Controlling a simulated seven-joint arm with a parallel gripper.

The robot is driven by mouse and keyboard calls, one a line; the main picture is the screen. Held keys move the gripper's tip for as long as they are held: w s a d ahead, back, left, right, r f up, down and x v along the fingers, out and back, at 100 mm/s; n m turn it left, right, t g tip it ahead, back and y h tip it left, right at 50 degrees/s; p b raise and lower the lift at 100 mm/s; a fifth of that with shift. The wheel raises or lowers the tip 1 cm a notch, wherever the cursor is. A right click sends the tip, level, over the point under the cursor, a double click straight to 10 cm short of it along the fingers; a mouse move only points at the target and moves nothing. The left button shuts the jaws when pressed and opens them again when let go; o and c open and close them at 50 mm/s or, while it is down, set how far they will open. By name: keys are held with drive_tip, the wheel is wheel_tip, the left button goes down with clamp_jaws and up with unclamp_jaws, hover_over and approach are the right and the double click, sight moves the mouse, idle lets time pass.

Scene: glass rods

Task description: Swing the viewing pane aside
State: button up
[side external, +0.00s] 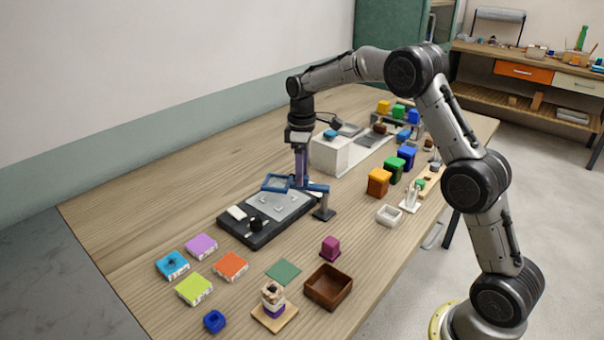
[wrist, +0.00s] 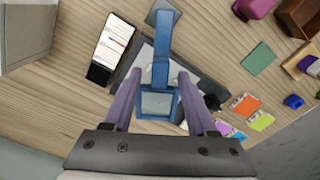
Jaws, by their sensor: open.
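The viewing pane (side external: 276,183) is a small clear panel in a blue frame on a blue swing arm (side external: 312,187), which runs to a dark post (side external: 324,209). It hangs over the dark board with a grey plate (side external: 270,220). In the wrist view the pane (wrist: 156,104) lies between the two purple fingers of my gripper (wrist: 158,95), with the blue arm (wrist: 161,50) running away toward the post. My gripper (side external: 300,182) is open and pointing down at the pane's frame. I cannot tell whether a finger touches it.
A white block (side external: 329,154) stands behind the gripper. Coloured tiles (side external: 201,246), a brown tray (side external: 328,287) and coloured bins (side external: 378,182) stand around. The table's left back area is clear.

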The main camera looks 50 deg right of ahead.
drive_tip(key=shift+f, duration=0.55)
clamp_jaws()
drive_tip(key=shift+r, duration=0.1)
idle(1.0)
